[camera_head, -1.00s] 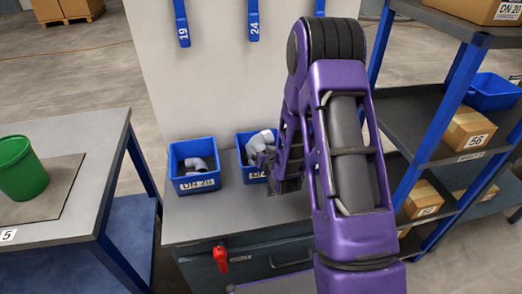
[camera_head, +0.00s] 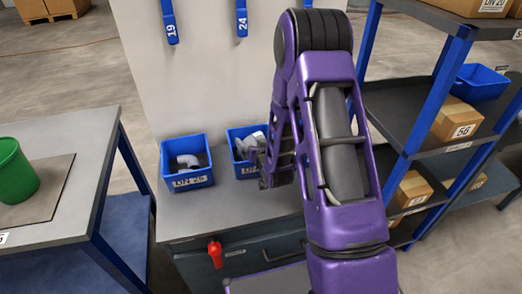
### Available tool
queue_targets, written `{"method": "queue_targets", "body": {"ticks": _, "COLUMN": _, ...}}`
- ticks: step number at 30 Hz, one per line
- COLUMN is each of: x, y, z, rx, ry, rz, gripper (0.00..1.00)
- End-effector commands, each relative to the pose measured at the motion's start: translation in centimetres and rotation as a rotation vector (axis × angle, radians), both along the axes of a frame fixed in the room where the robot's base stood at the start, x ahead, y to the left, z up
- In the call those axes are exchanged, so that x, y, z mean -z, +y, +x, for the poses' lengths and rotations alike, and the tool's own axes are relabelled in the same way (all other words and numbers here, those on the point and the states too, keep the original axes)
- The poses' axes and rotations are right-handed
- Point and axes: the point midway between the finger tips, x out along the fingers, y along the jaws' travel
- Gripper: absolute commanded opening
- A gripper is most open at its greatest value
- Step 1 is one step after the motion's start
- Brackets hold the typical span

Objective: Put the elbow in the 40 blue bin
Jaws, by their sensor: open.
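Two blue bins stand side by side on the grey bench top. The left bin (camera_head: 187,182) has a label that seems to read DN 25 and holds a grey elbow (camera_head: 187,161). The right bin (camera_head: 232,136) has a label partly hidden by my gripper, so I cannot read its number. A light grey elbow (camera_head: 252,142) shows inside the right bin, tilted near its right side. My gripper (camera_head: 262,168) is at the right bin's front right, close to that elbow and partly hidden by my arm. It is open; its fingertips are hard to make out.
A side table (camera_head: 88,145) on the left carries a green bin (camera_head: 14,172). A shelf rack (camera_head: 408,112) with boxes and a blue bin (camera_head: 481,84) stands on the right. Blue tags 19 (camera_head: 170,22) and 24 (camera_head: 241,18) hang on the panel behind. A red padlock-like item (camera_head: 215,253) hangs in front.

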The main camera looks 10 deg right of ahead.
Motion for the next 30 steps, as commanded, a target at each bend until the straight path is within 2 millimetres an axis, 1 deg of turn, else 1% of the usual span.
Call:
{"method": "queue_targets", "body": {"ticks": 3, "x": -1.2, "y": -0.3, "z": -2.7, "rx": 0.002, "ry": 0.001, "rz": 0.0, "gripper": 1.0}}
{"method": "queue_targets", "body": {"ticks": 9, "x": -2.9, "y": -0.7, "z": -7.1, "rx": 0.001, "ry": 0.001, "rz": 0.0, "gripper": 1.0}}
{"method": "queue_targets", "body": {"ticks": 12, "x": -3.6, "y": -0.8, "z": -8.8, "rx": 0.002, "ry": 0.001, "rz": 0.0, "gripper": 1.0}}
{"method": "queue_targets", "body": {"ticks": 15, "x": -4.0, "y": -0.9, "z": -10.0, "rx": 0.001, "ry": -0.001, "rz": 0.0, "gripper": 1.0}}
{"method": "queue_targets", "body": {"ticks": 18, "x": -4.3, "y": -1.0, "z": -10.7, "rx": 0.0, "ry": -0.001, "rz": 0.0, "gripper": 1.0}}
{"method": "queue_targets", "body": {"ticks": 21, "x": -4.5, "y": -1.0, "z": -11.1, "rx": 0.0, "ry": 0.0, "rz": 0.0, "gripper": 1.0}}
{"method": "queue_targets", "body": {"ticks": 30, "x": -4.5, "y": -1.0, "z": -11.1, "rx": 0.0, "ry": 0.0, "rz": 0.0, "gripper": 1.0}}
